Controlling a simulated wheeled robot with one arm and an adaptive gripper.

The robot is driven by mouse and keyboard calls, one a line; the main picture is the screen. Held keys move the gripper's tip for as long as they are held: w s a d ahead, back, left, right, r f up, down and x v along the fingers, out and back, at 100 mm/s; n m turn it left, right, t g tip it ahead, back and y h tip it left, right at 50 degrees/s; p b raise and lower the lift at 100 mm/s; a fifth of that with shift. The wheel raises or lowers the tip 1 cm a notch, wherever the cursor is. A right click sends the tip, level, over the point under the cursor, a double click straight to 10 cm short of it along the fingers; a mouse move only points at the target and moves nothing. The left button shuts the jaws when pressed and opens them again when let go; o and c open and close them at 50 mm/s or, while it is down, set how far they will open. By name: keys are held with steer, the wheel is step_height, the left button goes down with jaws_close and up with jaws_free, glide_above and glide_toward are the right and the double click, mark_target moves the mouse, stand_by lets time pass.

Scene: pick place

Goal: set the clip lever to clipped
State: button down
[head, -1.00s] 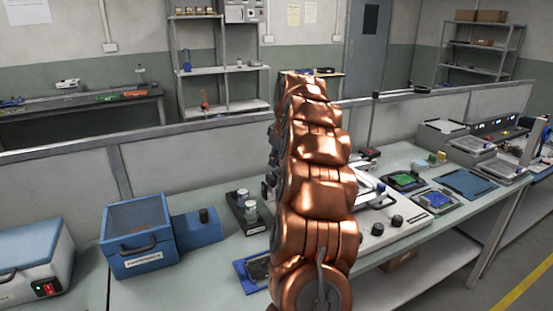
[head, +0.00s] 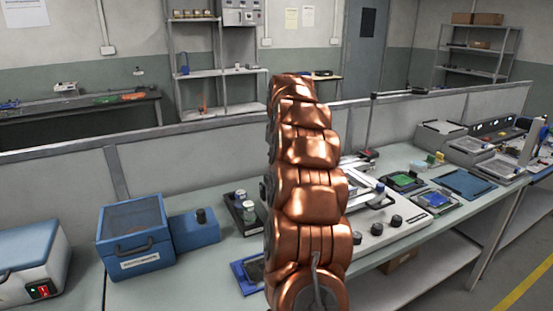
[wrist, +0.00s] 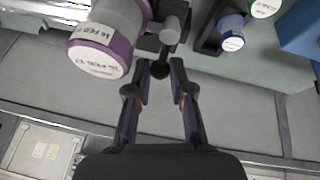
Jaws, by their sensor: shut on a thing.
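In the wrist view my gripper (wrist: 160,72) has its two dark fingers closed on either side of a small round black knob (wrist: 160,69). The knob sits at the end of a short dark lever, which I take to be the clip lever, beside a grey cylindrical post (wrist: 170,29). A purple-rimmed round container with a white label (wrist: 105,40) stands just left of the lever. Which position the lever is in I cannot tell. In the head view my copper arm hides the gripper and the lever.
In the head view a white device with black knobs (head: 378,231) is right of my arm. A blue box (head: 135,240) and a dark tray with small jars (head: 236,212) are to its left. A low partition (head: 70,187) runs behind the bench.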

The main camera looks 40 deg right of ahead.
steer(key=c, duration=1)
jaws_free()
steer(key=v, duration=1.2)
steer(key=s+a+f+n+g+y+p, duration=0.1)
steer(key=s+a+f, duration=0.1)
steer(key=a, duration=0.7)
steer(key=s+a+f+y+p, duration=0.1)
steer(key=s+a, duration=0.2)
steer(key=a, duration=0.7)
steer(key=s+a+f+n+g+y+p, duration=0.1)
steer(key=s+a+f, duration=0.1)
steer(key=a, duration=0.7)
steer(key=s+a+f+g, duration=0.1)
steer(key=s+a+f, duration=0.2)
steer(key=s, duration=0.6)
steer(key=s+a+f+g+p, duration=0.1)
steer(key=s+a+f, duration=0.3)
steer(key=s, duration=0.5)
steer(key=s+a+f+g+p, duration=0.1)
steer(key=s+a+f+g, duration=0.1)
steer(key=s+a+f, duration=0.2)
steer(key=shift+s+a+f+m, duration=0.1)
steer(key=shift+s+a, duration=0.35)
steer(key=shift+s, duration=0.35)
steer(key=shift+s+a+m, duration=0.1)
steer(key=shift+s+a, duration=0.35)
steer(key=shift+s, duration=0.35)
steer(key=shift+s+a+f+m, duration=0.1)
steer(key=shift+s+a, duration=0.4)
steer(key=shift+s, duration=0.3)
